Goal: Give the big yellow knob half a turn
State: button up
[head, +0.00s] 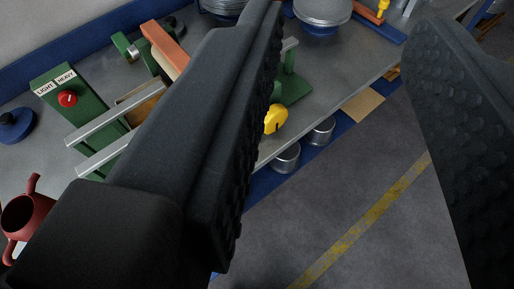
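The big yellow knob (275,119) sits on the side of a green machine at the front edge of the metal bench. Its left part is hidden behind the left finger of my gripper (346,40). A small dark mark shows on its face. My gripper is open, with two black studded fingers spread wide and nothing between them. The knob appears just right of the left finger, further off than the finger, and I see no contact. Much of the machine is hidden behind that finger.
A green panel with a red dial (67,98) reads LIGHT and HEAVY. A red pot (27,215) stands at lower left. Stacked metal plates (322,12) lie at the back. Metal cans (286,158) sit below the bench edge. Open floor (330,215) lies to the right.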

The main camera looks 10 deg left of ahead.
aim_at(276, 117)
jog(key=z, duration=0.05)
jog(key=i, duration=0.45)
jog(key=u, duration=0.95)
jog(key=k, duration=1)
jog(key=z, duration=0.55)
jog(key=i, duration=1)
jog(key=u, duration=0.05)
